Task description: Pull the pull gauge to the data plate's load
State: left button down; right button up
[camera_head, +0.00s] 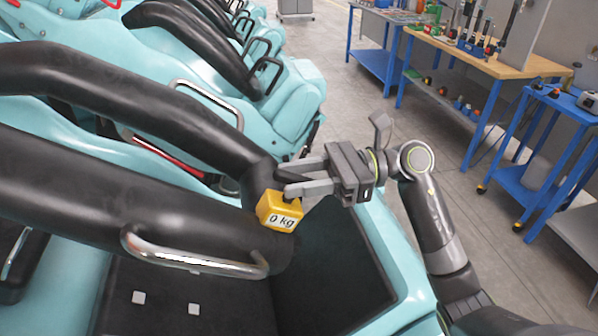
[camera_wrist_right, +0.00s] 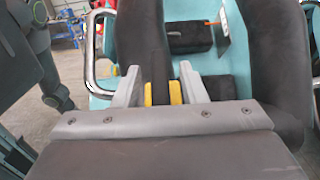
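The pull gauge (camera_head: 278,212) is a yellow block whose label reads "0 kg". I cannot make out the data plate clearly. My left gripper is not in view.
A second padded bar (camera_head: 110,180) with a metal grab handle (camera_head: 195,252) lies close to the gauge. The teal car side (camera_head: 385,245) is under my right arm. Blue workbenches (camera_head: 480,65) and a blue cart (camera_head: 565,120) stand right, across open floor (camera_head: 400,140).

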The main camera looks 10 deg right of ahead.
grip_shut()
dwell(0.3)
dwell(1.2)
